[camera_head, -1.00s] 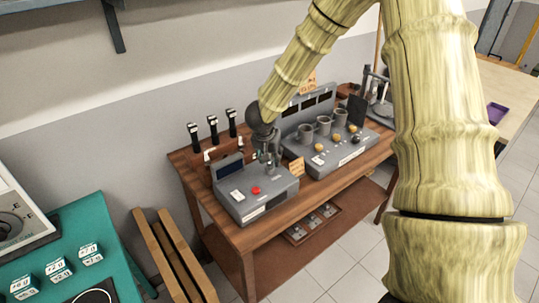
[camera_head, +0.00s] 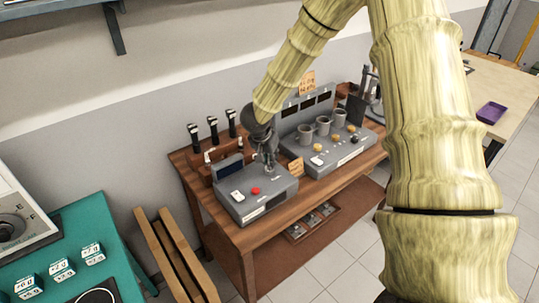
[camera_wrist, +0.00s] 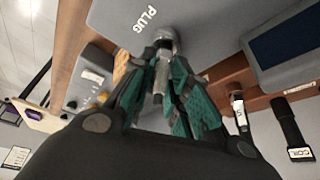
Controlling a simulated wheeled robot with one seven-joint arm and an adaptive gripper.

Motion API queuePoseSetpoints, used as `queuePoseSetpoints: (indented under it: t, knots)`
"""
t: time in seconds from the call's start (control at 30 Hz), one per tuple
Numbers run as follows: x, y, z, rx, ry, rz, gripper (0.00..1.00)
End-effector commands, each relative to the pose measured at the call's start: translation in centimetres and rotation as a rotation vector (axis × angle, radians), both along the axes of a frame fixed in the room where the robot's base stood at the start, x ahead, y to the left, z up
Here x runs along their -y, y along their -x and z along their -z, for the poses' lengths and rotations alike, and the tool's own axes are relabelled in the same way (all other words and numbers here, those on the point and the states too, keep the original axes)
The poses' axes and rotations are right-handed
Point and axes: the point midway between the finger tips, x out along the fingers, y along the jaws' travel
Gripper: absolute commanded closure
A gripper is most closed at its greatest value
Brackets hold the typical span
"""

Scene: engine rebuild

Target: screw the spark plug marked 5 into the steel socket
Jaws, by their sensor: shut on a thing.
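The grey tester box (camera_head: 262,198) stands on the wooden bench with a red button and a dark display. My gripper (camera_head: 269,165) is over the back right of this box. In the wrist view my gripper's (camera_wrist: 164,68) green-padded fingers are shut on a slim grey spark plug (camera_wrist: 158,85). The plug lines up with the socket. I cannot read its mark or tell how deep it sits. Another pale plug-like part (camera_wrist: 238,106) with a marked label stands in the rack.
Black coils (camera_head: 213,128) stand upright behind the box; one label reads COIL. A second grey unit (camera_head: 335,158) with several cups is close on the right. The teal table (camera_head: 100,215) is at the left.

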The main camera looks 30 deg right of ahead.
Motion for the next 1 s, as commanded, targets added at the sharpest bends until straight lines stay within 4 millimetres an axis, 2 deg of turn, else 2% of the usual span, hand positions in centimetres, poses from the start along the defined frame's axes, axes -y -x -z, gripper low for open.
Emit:
queuePoseSetpoints:
  t: [0.7, 1.0]
  knots:
    - [-0.02, 0.02, -0.15, -0.001, 0.001, 0.232, 1.00]
    - [-0.01, -0.01, -0.15, -0.001, 0.000, 0.278, 1.00]
